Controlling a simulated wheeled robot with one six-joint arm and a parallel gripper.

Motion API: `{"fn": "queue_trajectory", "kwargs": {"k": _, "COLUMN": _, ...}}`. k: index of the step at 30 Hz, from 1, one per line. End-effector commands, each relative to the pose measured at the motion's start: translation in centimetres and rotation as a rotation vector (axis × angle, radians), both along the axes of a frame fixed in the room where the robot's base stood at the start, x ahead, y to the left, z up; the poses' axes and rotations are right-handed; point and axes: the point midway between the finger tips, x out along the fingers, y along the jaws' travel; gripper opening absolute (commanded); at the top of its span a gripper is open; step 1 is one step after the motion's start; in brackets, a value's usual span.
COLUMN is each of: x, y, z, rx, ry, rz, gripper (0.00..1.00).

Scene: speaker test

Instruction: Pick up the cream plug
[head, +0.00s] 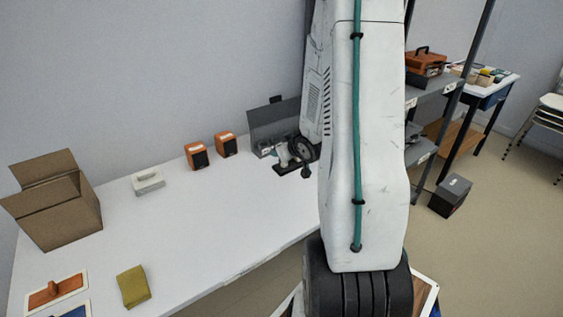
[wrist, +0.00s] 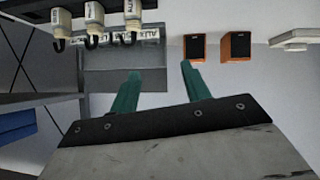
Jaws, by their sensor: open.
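Several cream plugs stand in a row at the upper left of the wrist view: a left one (wrist: 60,17), a middle one (wrist: 94,14) and a right one (wrist: 133,10). Each has a pale label and a dark cable end. Which of them is meant I cannot tell. They are by the grey open case (wrist: 105,58), which also shows in the head view (head: 268,122) at the table's back. My gripper (wrist: 160,69) is open, its two teal fingers apart with nothing between them. The plugs lie beyond and left of the fingers. In the head view my arm hides part of this area.
Two orange speakers, left (head: 196,154) and right (head: 226,144), stand beside the case. A white block (head: 148,182), cardboard box (head: 62,215) and yellow-green cloth (head: 133,286) are on the white table (head: 190,235). A shelf (head: 436,92) stands at right. The table's middle is clear.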

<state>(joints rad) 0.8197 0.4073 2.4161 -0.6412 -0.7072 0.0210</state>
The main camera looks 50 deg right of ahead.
Motion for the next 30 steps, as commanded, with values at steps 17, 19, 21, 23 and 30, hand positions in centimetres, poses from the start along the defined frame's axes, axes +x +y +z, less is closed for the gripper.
{"fn": "queue_trajectory", "kwargs": {"k": 17, "x": -2.9, "y": -3.7, "z": -6.9, "rx": 0.099, "ry": -0.335, "rz": 0.008, "gripper": 0.47}}
{"fn": "queue_trajectory", "kwargs": {"k": 19, "x": -2.2, "y": -3.9, "z": -7.1, "rx": 0.099, "ry": -0.335, "rz": 0.008, "gripper": 0.47}}
{"fn": "queue_trajectory", "kwargs": {"k": 21, "x": -1.4, "y": -4.1, "z": -7.3, "rx": 0.098, "ry": -0.335, "rz": 0.007, "gripper": 0.47}}
{"fn": "queue_trajectory", "kwargs": {"k": 23, "x": -0.7, "y": -4.4, "z": -7.4, "rx": 0.097, "ry": -0.335, "rz": 0.008, "gripper": 0.47}}
{"fn": "queue_trajectory", "kwargs": {"k": 30, "x": 2.5, "y": -5.3, "z": -8.2, "rx": 0.097, "ry": -0.334, "rz": 0.008, "gripper": 0.47}}
